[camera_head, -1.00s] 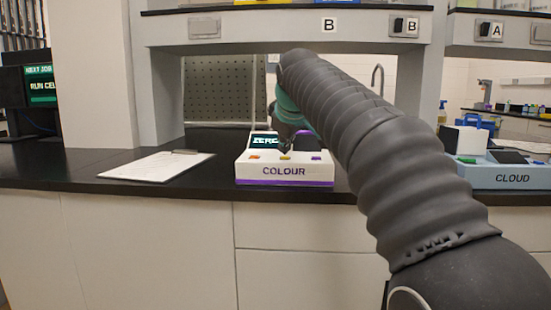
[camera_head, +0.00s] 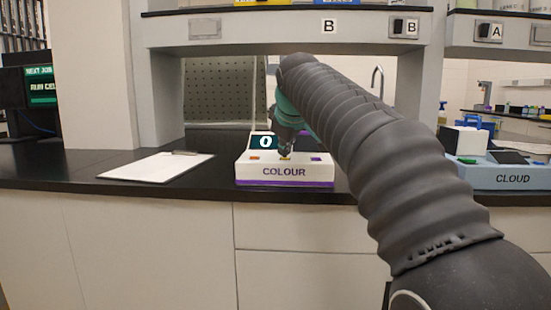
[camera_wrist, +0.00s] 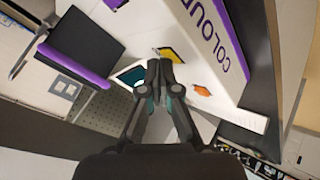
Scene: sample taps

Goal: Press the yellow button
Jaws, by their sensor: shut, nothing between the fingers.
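The white COLOUR box (camera_head: 245,172) with a purple base stands on the black counter. The yellow button (camera_head: 286,158) is in the middle of its front row, between an orange button (camera_head: 254,158) and a purple button (camera_head: 316,159). My gripper (camera_head: 285,152) is shut and empty, pointing down right at the yellow button. In the wrist view, the fingertips (camera_wrist: 159,64) overlap the near edge of the yellow button (camera_wrist: 172,54). I cannot tell whether they touch it. The orange button (camera_wrist: 202,91) lies to the right. The box's small screen (camera_head: 263,142) shows "0".
A clipboard (camera_head: 155,166) lies left of the box. A blue CLOUD box (camera_head: 512,178) stands to the right, beyond my arm. A shelf beam (camera_head: 270,31) spans above the counter. A monitor (camera_head: 41,86) is at far left.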

